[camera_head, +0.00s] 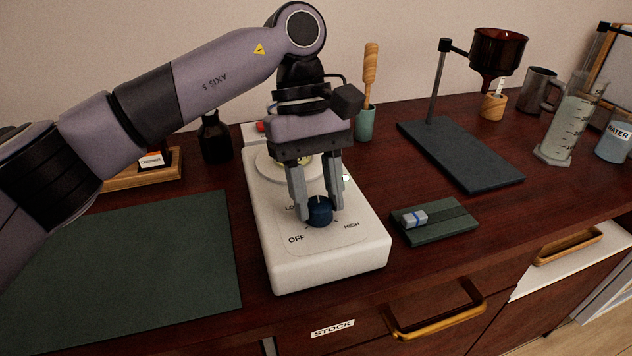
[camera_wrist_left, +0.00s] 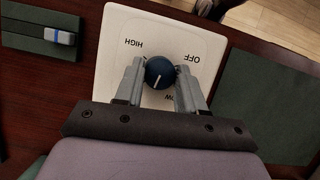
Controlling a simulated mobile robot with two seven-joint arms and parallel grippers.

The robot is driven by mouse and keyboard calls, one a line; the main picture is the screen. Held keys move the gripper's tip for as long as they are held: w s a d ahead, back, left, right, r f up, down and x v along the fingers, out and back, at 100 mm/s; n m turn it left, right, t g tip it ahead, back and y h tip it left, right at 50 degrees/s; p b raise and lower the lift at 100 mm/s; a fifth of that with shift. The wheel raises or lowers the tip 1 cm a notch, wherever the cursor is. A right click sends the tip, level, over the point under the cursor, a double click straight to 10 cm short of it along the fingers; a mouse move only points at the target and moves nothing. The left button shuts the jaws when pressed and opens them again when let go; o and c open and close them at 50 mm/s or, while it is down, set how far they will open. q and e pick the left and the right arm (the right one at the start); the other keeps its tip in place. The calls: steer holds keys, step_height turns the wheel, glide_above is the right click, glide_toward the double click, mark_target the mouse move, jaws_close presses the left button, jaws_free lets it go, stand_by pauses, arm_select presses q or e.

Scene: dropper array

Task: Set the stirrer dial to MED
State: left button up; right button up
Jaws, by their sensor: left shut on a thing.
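The stirrer (camera_head: 330,262) is a white box with a round plate on top at the back. Its dark blue dial (camera_head: 320,212) sits on the front panel and also shows in the left wrist view (camera_wrist_left: 159,68). My left gripper (camera_head: 319,213) comes from above and is shut on the dial, one finger on each side. The dial's white line points to the back, toward my gripper's palm, between LOW and the area right of it. OFF and HIGH are readable, LOW is partly covered by a finger, and the MED label is hidden.
A dark green mat (camera_head: 150,262) lies left of the stirrer. A small green tray (camera_head: 435,226) with a grey-and-blue piece is close on the right. A stand with a brown funnel (camera_head: 497,50), a graduated cylinder (camera_head: 565,132) and a WATER beaker (camera_head: 614,140) stand further right.

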arm_select(q)
steer(key=m+y, duration=0.1)
steer(key=m, duration=0.1)
steer(key=m+p, duration=0.1)
steer(key=m, duration=0.1)
steer(key=shift+d+m+y, duration=0.15)
steer(key=shift+m+y, duration=0.15)
steer(key=shift+y, duration=0.1)
steer(key=shift+m, duration=0.6)
steer(key=shift+y, duration=0.3)
steer(key=o, duration=1)
steer(key=shift+r+p, duration=0.1)
steer(key=shift+p, duration=0.2)
steer(key=p+v, duration=0.2)
steer(key=v, duration=0.3)
steer(key=shift+w+r, duration=0.15)
steer(key=shift+r, duration=0.15)
steer(key=shift+w+r+p, duration=0.3)
steer(key=shift+r+p, duration=0.1)
steer(key=shift+r, duration=0.15)
